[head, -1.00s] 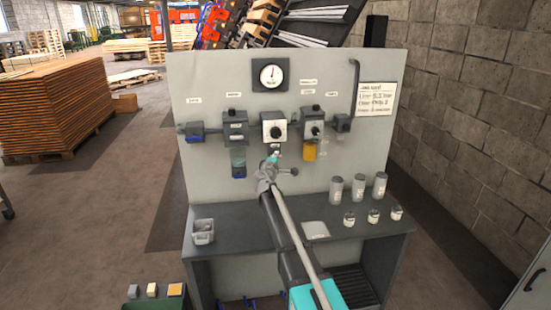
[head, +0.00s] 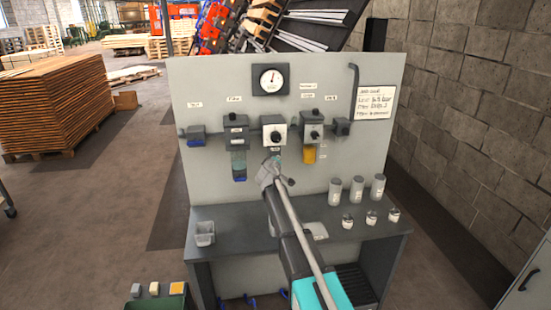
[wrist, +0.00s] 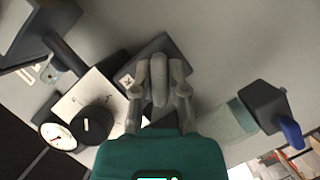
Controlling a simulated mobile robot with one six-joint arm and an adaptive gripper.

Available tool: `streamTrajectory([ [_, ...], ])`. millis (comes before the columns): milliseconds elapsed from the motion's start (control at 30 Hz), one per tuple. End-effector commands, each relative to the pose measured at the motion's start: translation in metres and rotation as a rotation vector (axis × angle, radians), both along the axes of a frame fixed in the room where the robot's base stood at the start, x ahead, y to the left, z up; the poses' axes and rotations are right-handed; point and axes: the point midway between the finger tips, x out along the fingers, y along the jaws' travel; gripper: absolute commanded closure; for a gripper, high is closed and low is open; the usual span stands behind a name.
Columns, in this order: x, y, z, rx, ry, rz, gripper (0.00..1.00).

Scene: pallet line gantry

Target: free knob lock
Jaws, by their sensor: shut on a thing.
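The centre unit on the panel has a white square face (head: 264,136) with a dark round knob (head: 275,135). In the wrist view the dark knob (wrist: 92,124) shows on its white face, to the left of my fingers and apart from them. My gripper (head: 275,163) is just below this unit in the head view. In the wrist view my gripper (wrist: 158,92) is closed around a light grey rounded part (wrist: 158,72), in front of a dark block (wrist: 140,58). I cannot tell what this part belongs to.
A round gauge (head: 270,79) sits above. A unit with a blue-bottomed bowl (head: 239,168) is left, one with an orange bowl (head: 310,154) right. The bench (head: 235,218) holds a grey bin (head: 204,232), several grey cylinders and small jars.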

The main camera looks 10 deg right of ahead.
Motion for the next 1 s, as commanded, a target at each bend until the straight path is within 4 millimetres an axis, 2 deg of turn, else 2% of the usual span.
streamTrajectory([
  [400, -0.0007, -0.001, 0.001, 0.368, 0.002, -0.002, 1.0],
  [1000, -0.001, -0.0007, -0.001, 0.815, 0.005, -0.002, 1.0],
])
